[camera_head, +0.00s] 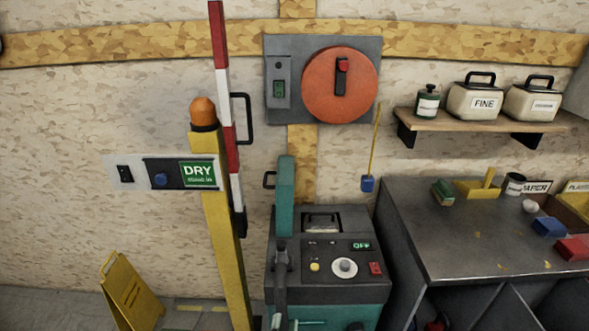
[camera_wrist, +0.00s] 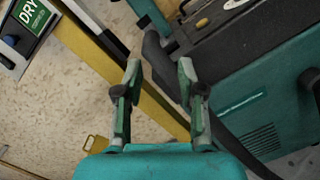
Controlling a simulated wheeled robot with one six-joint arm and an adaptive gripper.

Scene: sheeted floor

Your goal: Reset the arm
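My gripper (camera_wrist: 160,82) shows in the wrist view with its two teal-padded fingers spread apart. Nothing is held between them. A dark curved part (camera_wrist: 158,57) of the teal machine shows beyond the fingertips; I cannot tell how far it is from them. In the head view a red-and-white striped arm (camera_head: 222,85) stands nearly upright beside a yellow post (camera_head: 222,240). A black handle (camera_head: 247,118) is on its right side. In the head view I cannot clearly make out my gripper.
A grey-and-teal machine (camera_head: 322,291) with knobs and an OFF display stands right of the post. A metal bench (camera_head: 440,235) with small items is at right. A yellow floor sign (camera_head: 131,291) stands at lower left.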

